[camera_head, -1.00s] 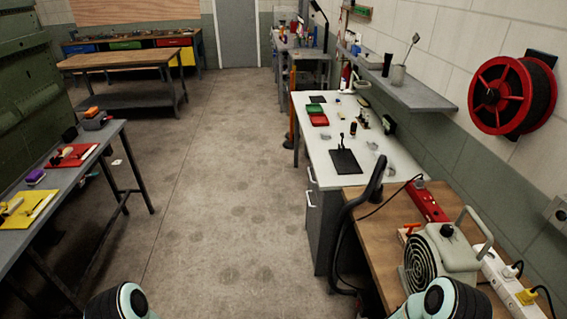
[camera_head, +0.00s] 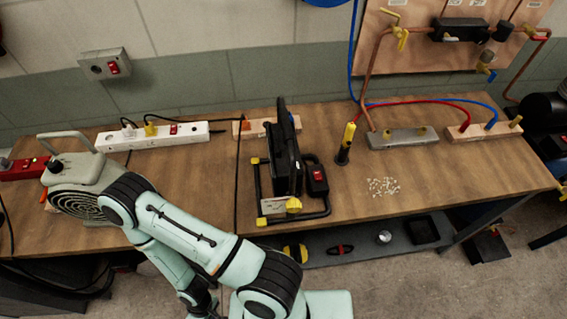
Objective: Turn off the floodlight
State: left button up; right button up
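The floodlight (camera_head: 285,150) looks to be the black upright unit on a black tube stand on the wooden bench, seen nearly edge-on. A yellow knob (camera_head: 293,205) sits low at its front. A small black box with a red switch (camera_head: 317,174) is at its right side; the switch position is too small to tell. One of my arms reaches in from the bottom and bends over the bench's left part, apart from the floodlight. No gripper fingertips can be made out.
A fan heater (camera_head: 78,180) stands at the bench's left, close to my arm. A white power strip (camera_head: 152,136) lies behind, below a wall switch (camera_head: 113,68). The right front of the bench (camera_head: 450,180) is clear.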

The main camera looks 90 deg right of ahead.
aim_at(317, 175)
jog(key=j+z, duration=0.15)
jog(key=z, duration=0.3)
jog(key=k+j+z, duration=0.1)
jog(key=z, duration=0.35)
jog(key=j+z, duration=0.2)
jog(key=z, duration=0.25)
jog(key=l+z, duration=0.1)
jog(key=z, duration=0.35)
jog(key=i+z, duration=0.15)
jog(key=z, duration=0.35)
jog(key=l+z, duration=0.1)
jog(key=z, duration=0.35)
jog(key=i+z, duration=0.15)
jog(key=z, duration=0.35)
jog(key=k+j+u, duration=0.1)
jog(key=k, duration=0.15)
